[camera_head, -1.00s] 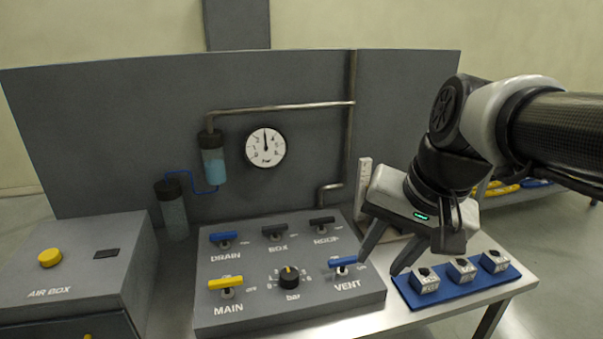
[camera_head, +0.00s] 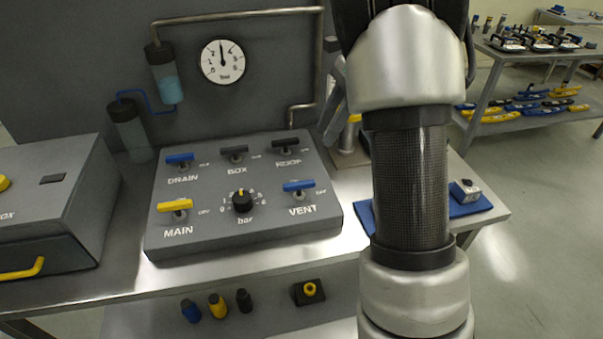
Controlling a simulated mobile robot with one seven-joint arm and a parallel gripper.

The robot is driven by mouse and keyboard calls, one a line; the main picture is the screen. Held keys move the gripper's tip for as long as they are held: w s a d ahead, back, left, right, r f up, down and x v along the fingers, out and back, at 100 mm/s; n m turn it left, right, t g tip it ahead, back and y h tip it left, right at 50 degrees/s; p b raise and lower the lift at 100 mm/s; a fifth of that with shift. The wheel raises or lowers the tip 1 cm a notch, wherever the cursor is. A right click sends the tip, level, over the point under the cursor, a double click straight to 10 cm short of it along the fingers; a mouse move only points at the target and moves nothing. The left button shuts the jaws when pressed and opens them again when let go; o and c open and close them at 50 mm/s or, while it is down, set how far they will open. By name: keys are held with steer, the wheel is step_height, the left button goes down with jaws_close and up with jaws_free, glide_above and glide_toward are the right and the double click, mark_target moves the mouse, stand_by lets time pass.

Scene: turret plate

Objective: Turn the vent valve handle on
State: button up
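The vent valve has a blue bar handle (camera_head: 298,185) at the right front of the grey sloped control panel (camera_head: 268,236), above the VENT label. The handle lies roughly level across the panel, with a small label at its right that seems to read OFF. Nothing touches it. My arm stands upright to the right of the panel and hides most of what is behind it. A slanted grey part shows beside the arm, but I cannot tell whether it belongs to my gripper. The gripper's fingers cannot be made out.
The panel also carries the yellow MAIN handle (camera_head: 175,205), the blue DRAIN handle (camera_head: 180,158), dark BOX (camera_head: 234,151) and ROOF (camera_head: 286,143) handles, and a black bar knob (camera_head: 242,201). A round gauge (camera_head: 223,62) hangs behind. A blue mat (camera_head: 470,207) lies right, partly hidden.

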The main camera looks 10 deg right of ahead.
mark_target(300, 183)
steer(key=x, duration=1.5)
steer(key=shift+a+f, duration=0.2)
steer(key=shift+f, duration=0.1)
jaws_close()
